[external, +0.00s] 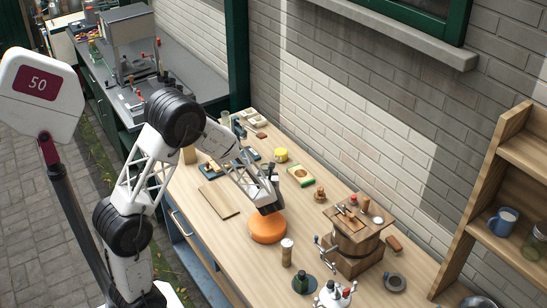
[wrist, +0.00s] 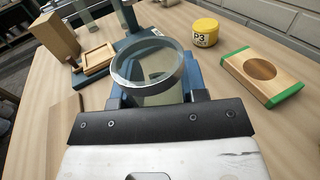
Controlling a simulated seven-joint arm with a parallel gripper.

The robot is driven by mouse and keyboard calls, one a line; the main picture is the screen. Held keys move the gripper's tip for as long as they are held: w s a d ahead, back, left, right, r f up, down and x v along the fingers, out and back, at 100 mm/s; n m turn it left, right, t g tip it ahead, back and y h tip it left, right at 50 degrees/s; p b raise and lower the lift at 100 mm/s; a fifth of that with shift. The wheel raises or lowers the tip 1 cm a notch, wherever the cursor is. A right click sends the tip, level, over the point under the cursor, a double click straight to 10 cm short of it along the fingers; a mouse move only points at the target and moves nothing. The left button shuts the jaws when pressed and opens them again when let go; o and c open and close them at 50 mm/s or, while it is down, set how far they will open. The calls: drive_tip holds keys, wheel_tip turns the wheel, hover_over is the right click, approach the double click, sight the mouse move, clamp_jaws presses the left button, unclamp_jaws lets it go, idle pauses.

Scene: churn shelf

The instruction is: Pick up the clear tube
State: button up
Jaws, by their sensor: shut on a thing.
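The clear tube (wrist: 150,92) stands out in the wrist view, a see-through cylinder with a pale grey round rim facing up towards the camera. My gripper (wrist: 158,98) is shut on it, with a dark finger on each side. The tube's lower part is hidden behind the gripper's black plate. In the external view my gripper (external: 269,207) is over the bench, just above or in front of an orange round thing (external: 267,230). I cannot make out the tube in that view.
A yellow P3 tin (wrist: 205,32) and a green-ended wooden block (wrist: 264,76) lie to the right in the wrist view. A wooden block (wrist: 55,38) and small tray (wrist: 96,60) are left. A churn-like wooden stand (external: 352,240) and shelf (external: 480,210) are at the right.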

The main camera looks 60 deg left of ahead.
sight(264, 165)
drive_tip(key=shift+r, duration=0.2)
drive_tip(key=shift+r, duration=1.35)
drive_tip(key=shift+s+r, duration=0.15)
drive_tip(key=shift+r, duration=0.2)
drive_tip(key=s+d, duration=0.1)
drive_tip(key=s, duration=0.4)
drive_tip(key=s+d+r, duration=0.1)
drive_tip(key=s+d, duration=0.1)
drive_tip(key=s, duration=0.2)
drive_tip(key=s+d, duration=0.2)
drive_tip(key=s, duration=0.3)
drive_tip(key=shift+s+d+r, duration=0.15)
drive_tip(key=shift+s, duration=0.2)
